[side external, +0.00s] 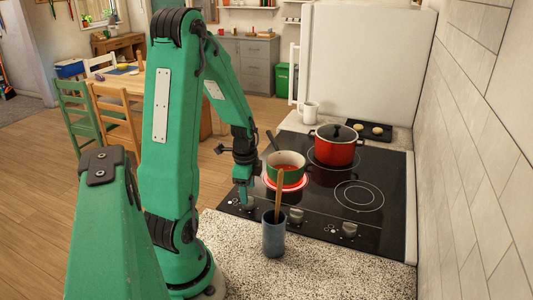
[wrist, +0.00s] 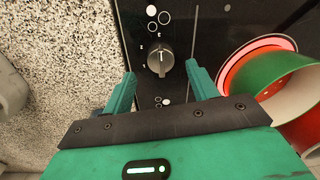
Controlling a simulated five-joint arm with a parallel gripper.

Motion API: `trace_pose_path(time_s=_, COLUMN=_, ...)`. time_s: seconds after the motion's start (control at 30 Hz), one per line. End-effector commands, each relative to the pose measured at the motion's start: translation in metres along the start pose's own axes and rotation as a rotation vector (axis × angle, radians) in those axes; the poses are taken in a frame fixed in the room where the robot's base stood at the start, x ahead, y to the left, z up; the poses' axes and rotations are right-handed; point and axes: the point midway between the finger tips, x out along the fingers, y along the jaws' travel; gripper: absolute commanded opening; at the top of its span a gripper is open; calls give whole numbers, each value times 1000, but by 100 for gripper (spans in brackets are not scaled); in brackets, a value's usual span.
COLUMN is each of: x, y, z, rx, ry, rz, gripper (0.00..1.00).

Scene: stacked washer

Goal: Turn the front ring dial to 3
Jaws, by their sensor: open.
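A round grey dial (wrist: 160,58) sits on the black control strip. Its white pointer line points toward the top of the wrist view. The small marks around it are too small to read surely. My gripper (wrist: 160,72) is open, with one green finger on each side of the dial and a gap to both. In the side external view my gripper (side external: 243,192) is down at the leftmost visible dial (side external: 250,204), partly hiding it. Two more dials, a middle one (side external: 296,215) and a right one (side external: 349,229), stand along the hob's front edge.
A green and red pot (side external: 286,169) stands on a glowing red ring (side external: 270,183). It is close beside my gripper. A red lidded pot (side external: 335,148) is behind it. A blue cup (side external: 274,238) with a wooden spoon stands on the speckled counter (side external: 320,268) in front.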

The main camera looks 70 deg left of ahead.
Motion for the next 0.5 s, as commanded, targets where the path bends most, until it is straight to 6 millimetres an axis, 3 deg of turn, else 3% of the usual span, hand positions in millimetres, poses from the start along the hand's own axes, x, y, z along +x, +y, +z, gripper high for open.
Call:
trace_pose_path(time_s=0.2, x=-24, y=0, z=0, rx=1, ry=1, rz=-3, gripper=59)
trace_pose_path(time_s=0.5, x=-37, y=1, z=0, rx=1, ry=0, rz=1, gripper=59)
